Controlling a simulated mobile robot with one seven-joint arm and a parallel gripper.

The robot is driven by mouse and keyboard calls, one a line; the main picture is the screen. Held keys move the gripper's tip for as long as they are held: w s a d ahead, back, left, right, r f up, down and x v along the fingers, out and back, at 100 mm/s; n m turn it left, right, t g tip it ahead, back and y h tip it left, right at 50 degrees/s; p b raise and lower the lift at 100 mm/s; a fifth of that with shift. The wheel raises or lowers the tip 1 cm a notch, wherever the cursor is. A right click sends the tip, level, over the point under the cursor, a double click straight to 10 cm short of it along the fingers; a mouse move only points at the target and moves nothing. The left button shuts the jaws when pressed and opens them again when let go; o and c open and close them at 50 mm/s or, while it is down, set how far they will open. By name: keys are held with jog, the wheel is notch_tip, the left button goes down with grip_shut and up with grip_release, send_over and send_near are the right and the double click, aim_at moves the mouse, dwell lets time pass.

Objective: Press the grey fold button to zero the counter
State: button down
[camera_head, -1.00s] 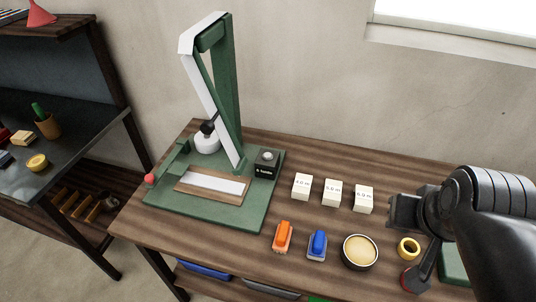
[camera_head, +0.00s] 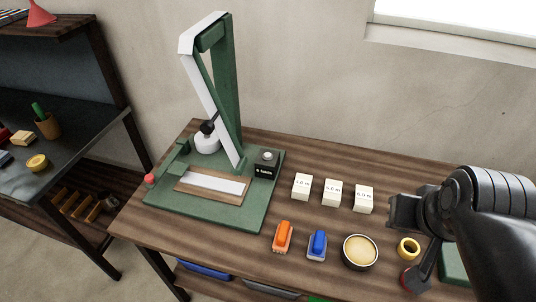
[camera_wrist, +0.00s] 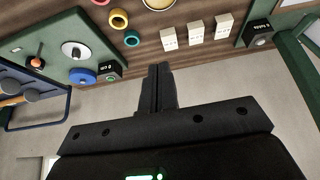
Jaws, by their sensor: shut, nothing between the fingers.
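The grey fold button (camera_head: 267,156) sits on top of a small black counter box (camera_head: 265,169) at the right rear of the green folding stand's base. In the wrist view the button (camera_wrist: 260,42) shows at the upper right on its box (camera_wrist: 258,31). My gripper (camera_head: 391,211) is at the right of the table in the head view, well to the right of the button and apart from it. In the wrist view my gripper (camera_wrist: 159,68) has its fingers together, with nothing between them.
The green stand (camera_head: 228,95) rises tall behind its base. Several white blocks (camera_head: 332,191) stand between the box and my gripper. An orange stapler-like object (camera_head: 282,236), a blue one (camera_head: 317,244), a round tin (camera_head: 360,252) and a yellow ring (camera_head: 408,247) lie nearer the front.

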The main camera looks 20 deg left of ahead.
jog(key=w+a+r+n+h, duration=0.1)
jog(key=w+a+n+h, duration=0.1)
jog(key=w+n, duration=0.6)
jog(key=n+t+y, duration=0.3)
jog(key=n+t, duration=0.1)
jog(key=n, duration=1.6)
send_over(267, 157)
notch_tip(267, 157, down, 10)
jog(key=shift+a+f, duration=0.1)
jog(key=shift+f, duration=0.1)
jog(key=shift+f, duration=4.4)
jog(key=shift+f, duration=0.1)
